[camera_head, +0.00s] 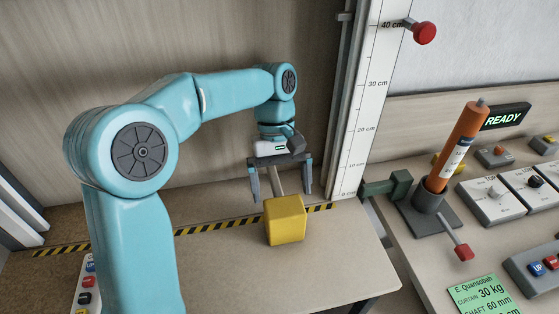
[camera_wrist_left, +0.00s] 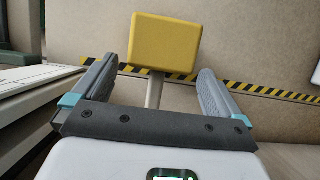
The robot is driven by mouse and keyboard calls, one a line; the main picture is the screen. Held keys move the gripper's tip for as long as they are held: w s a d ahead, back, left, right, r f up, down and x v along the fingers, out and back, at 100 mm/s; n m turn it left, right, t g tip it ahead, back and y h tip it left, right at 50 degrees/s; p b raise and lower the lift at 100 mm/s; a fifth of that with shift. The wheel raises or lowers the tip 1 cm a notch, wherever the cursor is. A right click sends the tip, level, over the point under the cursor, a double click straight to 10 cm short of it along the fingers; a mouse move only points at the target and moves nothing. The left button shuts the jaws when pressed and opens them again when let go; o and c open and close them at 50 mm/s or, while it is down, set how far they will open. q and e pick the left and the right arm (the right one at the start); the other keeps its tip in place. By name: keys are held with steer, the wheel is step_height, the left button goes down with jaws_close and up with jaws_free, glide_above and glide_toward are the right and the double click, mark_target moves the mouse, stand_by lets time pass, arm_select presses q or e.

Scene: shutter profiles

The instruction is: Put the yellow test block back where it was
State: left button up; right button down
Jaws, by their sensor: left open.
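The yellow test block (camera_head: 285,221) is on the bench, in front of the black-and-yellow striped line. A pale stem (camera_head: 276,181) runs from it up toward my left gripper (camera_head: 281,196). The gripper is open just above the block, its fingers apart on either side of the stem. In the left wrist view the block (camera_wrist_left: 165,45) lies past the fingertips, and the stem (camera_wrist_left: 154,90) stands between the fingers without visible contact. My right gripper is not in view.
A white centimetre scale (camera_head: 365,100) with a red knob (camera_head: 424,33) stands right of the gripper. An orange cylinder (camera_head: 458,145) leans in a dark holder, near switch boxes and a green label (camera_head: 484,295). The bench is clear right of the block.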

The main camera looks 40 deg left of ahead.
mark_target(278, 192)
arm_select(q)
steer(key=p+v, duration=0.1)
steer(key=v, duration=0.5)
steer(key=shift+r, duration=0.25)
stand_by(0.3)
